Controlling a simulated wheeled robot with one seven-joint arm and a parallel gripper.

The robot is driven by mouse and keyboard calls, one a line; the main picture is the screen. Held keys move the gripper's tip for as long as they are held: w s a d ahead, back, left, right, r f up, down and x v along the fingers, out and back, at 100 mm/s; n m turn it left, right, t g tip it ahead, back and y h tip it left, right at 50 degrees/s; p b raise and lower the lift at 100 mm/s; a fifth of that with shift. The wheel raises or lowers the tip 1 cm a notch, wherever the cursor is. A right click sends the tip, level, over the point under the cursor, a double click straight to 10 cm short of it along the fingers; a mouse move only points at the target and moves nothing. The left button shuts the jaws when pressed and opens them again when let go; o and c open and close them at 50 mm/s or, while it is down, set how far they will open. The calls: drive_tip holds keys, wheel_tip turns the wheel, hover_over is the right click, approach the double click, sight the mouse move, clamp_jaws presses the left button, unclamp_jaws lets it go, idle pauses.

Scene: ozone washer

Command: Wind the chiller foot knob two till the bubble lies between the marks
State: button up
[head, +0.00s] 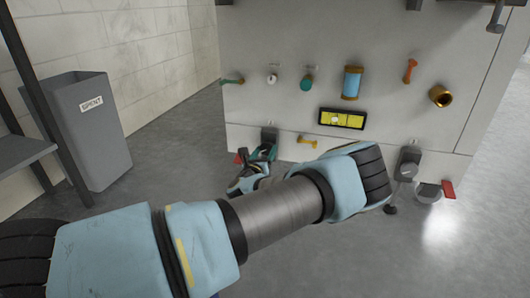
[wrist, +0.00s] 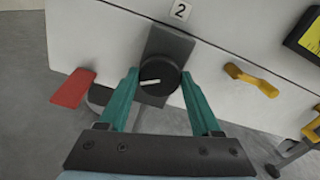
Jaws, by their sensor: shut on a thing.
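The foot knob two (wrist: 158,82) is a round black knob with a white line on its face. It sits on a dark grey bracket below a "2" label (wrist: 180,11). My gripper (wrist: 160,77) is shut on the knob, with one teal finger on each side. In the head view my gripper (head: 262,154) is at the lower left of the white chiller panel (head: 285,125), and the knob is largely hidden there. The yellow bubble level (head: 342,118) has a black frame. A pale bubble seems to lie left of its middle, but the marks are too small to judge.
A yellow handle (wrist: 250,79) is right of the knob and a red tab (wrist: 73,88) is left. Another foot (head: 408,165) with a red tab (head: 448,189) stands at the panel's right. A grey "SPENT" bin (head: 92,130) stands left. Open floor lies between bin and panel.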

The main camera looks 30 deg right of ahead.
drive_tip(key=c, duration=0.3)
drive_tip(key=shift+c, duration=0.2)
drive_tip(key=shift+n+p, duration=0.4)
drive_tip(key=shift+p, duration=0.05)
drive_tip(key=shift+r+n+p, duration=0.15)
drive_tip(key=shift+n+p, duration=0.75)
drive_tip(key=shift+n, duration=0.2)
drive_tip(key=n+p, duration=0.2)
drive_tip(key=shift+a+n, duration=0.1)
drive_tip(key=shift+n, duration=0.2)
drive_tip(key=n+p, duration=0.4)
drive_tip(key=n, duration=0.2)
drive_tip(key=n+p, duration=0.1)
drive_tip(key=n, duration=0.2)
drive_tip(key=n+p, duration=0.2)
drive_tip(key=shift+f+n, duration=0.2)
drive_tip(key=shift+n, duration=0.2)
drive_tip(key=n+p, duration=0.3)
drive_tip(key=n, duration=0.3)
drive_tip(key=shift+f, duration=0.2)
drive_tip(key=shift+n, duration=0.3)
